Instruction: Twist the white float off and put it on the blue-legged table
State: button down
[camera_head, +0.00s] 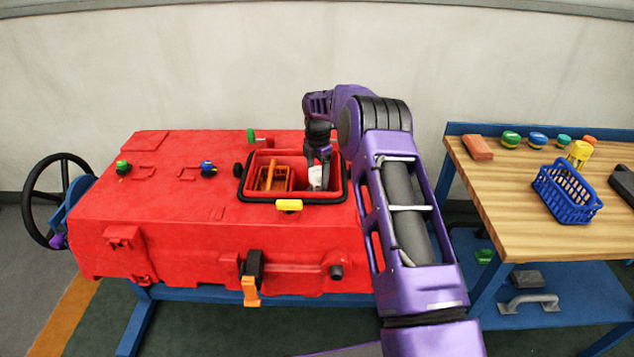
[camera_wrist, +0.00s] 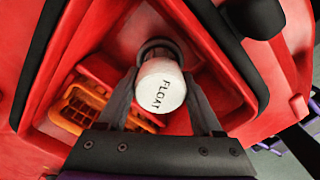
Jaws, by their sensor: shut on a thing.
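The white float (camera_wrist: 160,85), a short cylinder marked FLOAT, sits inside the open well of the red tank (camera_head: 215,245). In the head view the float (camera_head: 316,177) shows at the right side of the well. My gripper (camera_wrist: 162,108) reaches down into the well and is shut on the float, one finger on each side. The float's far end meets a dark round fitting (camera_wrist: 158,47); whether it is still joined there I cannot tell. The blue-legged table (camera_head: 520,210) with a wooden top stands to the right.
An orange basket (camera_wrist: 90,112) lies in the well beside the float. The well has a raised black rim (camera_head: 290,201). On the table are a blue basket (camera_head: 566,192), a red-orange block (camera_head: 478,147) and several small caps. The tabletop's front left is clear.

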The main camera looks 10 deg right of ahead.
jog(key=shift+n, duration=0.4)
jog(key=shift+r+p, duration=0.6)
jog(key=shift+r, duration=0.5)
dwell(0.7)
jog(key=shift+r+p, duration=1.2)
jog(key=shift+r, duration=1.25)
